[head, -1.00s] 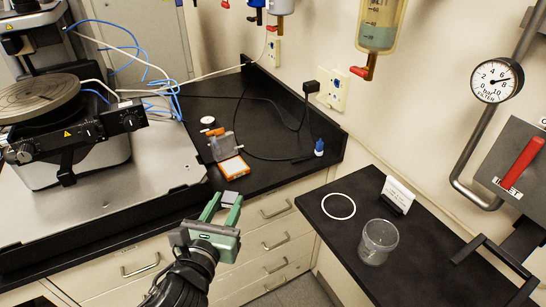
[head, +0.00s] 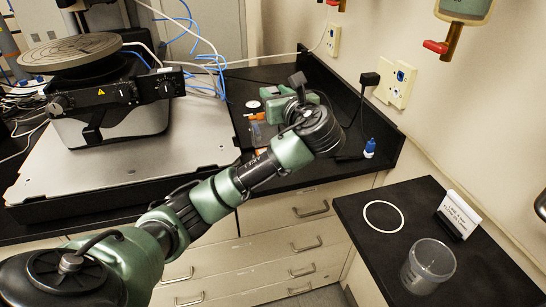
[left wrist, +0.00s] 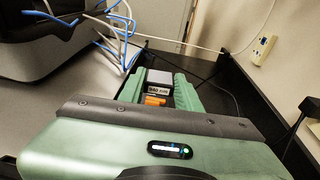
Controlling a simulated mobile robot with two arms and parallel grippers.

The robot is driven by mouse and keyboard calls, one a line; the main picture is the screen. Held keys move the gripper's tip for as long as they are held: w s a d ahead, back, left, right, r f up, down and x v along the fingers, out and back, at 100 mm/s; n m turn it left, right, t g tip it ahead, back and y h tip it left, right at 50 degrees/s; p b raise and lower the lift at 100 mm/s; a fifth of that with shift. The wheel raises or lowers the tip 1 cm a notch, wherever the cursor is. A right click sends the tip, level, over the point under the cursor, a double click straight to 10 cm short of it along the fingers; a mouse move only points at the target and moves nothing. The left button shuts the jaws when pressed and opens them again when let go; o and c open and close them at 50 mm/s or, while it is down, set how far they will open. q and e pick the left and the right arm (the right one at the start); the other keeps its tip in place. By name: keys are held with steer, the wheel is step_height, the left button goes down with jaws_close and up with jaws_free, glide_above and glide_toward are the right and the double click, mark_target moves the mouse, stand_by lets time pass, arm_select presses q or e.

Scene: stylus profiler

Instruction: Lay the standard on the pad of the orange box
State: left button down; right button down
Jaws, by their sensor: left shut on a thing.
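My left gripper (head: 278,102) reaches over the back bench, close to the orange box (head: 258,151). In the head view my arm hides most of the box; its upright clear lid (head: 257,131) and a bit of orange show. In the left wrist view my left gripper (left wrist: 160,78) is shut on the standard (left wrist: 159,77), a small grey block with a white label. Orange parts of the box (left wrist: 155,100) show between the fingers, on the near side of the standard. I cannot tell whether the standard touches the pad. My right gripper is out of view.
The profiler (head: 112,100) with its round stage stands at the left. A small round white-faced thing (head: 253,105) lies behind the box. A clear beaker (head: 428,265), white ring (head: 384,216) and sign (head: 459,213) occupy the right bench.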

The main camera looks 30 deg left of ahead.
arm_select(q)
step_height(320, 180, down, 19)
steer(key=shift+f, duration=0.1)
stand_by(0.4)
steer(key=c, duration=1)
jaws_free()
steer(key=v, duration=1.2)
steer(key=shift+b, duration=0.45)
